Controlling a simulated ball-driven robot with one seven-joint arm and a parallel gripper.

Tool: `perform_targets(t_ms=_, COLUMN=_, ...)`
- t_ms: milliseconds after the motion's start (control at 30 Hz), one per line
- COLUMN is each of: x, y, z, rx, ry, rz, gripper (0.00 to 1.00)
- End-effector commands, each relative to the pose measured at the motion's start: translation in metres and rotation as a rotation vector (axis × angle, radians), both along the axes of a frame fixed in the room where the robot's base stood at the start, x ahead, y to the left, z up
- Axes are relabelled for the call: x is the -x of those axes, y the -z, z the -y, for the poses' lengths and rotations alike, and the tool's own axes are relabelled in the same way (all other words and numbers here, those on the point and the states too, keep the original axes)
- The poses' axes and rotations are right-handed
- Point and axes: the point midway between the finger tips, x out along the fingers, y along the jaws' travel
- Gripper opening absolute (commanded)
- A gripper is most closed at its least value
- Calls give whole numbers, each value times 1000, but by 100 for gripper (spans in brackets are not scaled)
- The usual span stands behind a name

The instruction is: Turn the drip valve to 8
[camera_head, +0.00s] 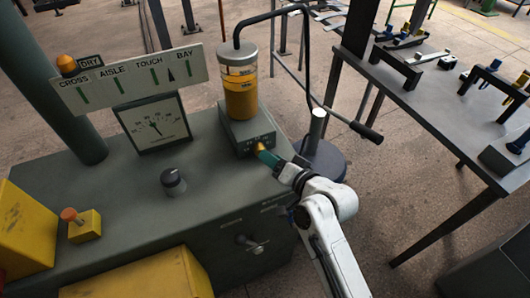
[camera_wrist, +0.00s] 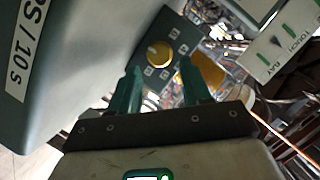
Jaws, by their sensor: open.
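The drip valve is a round brass knob (camera_wrist: 158,54) on a dark plate with small white number labels around it; the numbers are too small to read. The knob's pointer setting cannot be made out. In the head view the knob (camera_head: 261,147) is on the front of the grey block under the amber oil reservoir (camera_head: 240,90). My gripper (camera_head: 269,159) points at the knob from the lower right. In the wrist view my gripper (camera_wrist: 161,67) has its two green fingers apart, with the knob appearing between and just beyond their tips. Contact cannot be told.
The bench top (camera_head: 130,190) bears a dial gauge (camera_head: 155,125), a black knob (camera_head: 173,182) and a yellow box with an orange button (camera_head: 83,226). A sign board (camera_head: 130,78) stands behind. A grey table (camera_head: 440,110) with fixtures is at right. A lever handle (camera_head: 366,132) hangs near my arm.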

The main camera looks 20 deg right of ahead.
Motion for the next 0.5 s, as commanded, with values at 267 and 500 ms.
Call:
perform_targets(t_ms=267, x=-35, y=10, z=-9, rx=1, ry=-1, rz=0, gripper=48)
perform_targets(t_ms=500, x=-41, y=12, z=-11, rx=1, ry=-1, rz=-2, gripper=48)
